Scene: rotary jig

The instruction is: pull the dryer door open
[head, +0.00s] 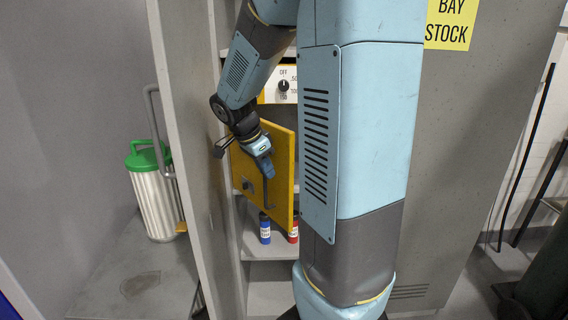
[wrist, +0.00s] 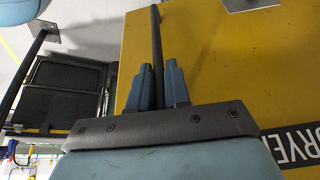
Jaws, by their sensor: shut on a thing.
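The yellow dryer door (head: 282,160) is in the middle of the head view, below a dial panel, and stands at an angle to that panel. It fills the right of the wrist view (wrist: 230,60), with part of the word "DRYER" on it. A dark bar handle (wrist: 156,45) runs between the two blue fingers of my gripper (wrist: 164,85). My gripper (head: 264,172) is shut on this handle at the door's face. The lower part of the handle (head: 267,195) shows below the fingers in the head view. The dryer's inside is mostly hidden.
A blue bottle (head: 265,230) and a red bottle (head: 293,232) stand on the shelf under the door. A grey cabinet side (head: 183,130) rises close to the left of my arm. A white bin with a green lid (head: 152,195) stands farther left.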

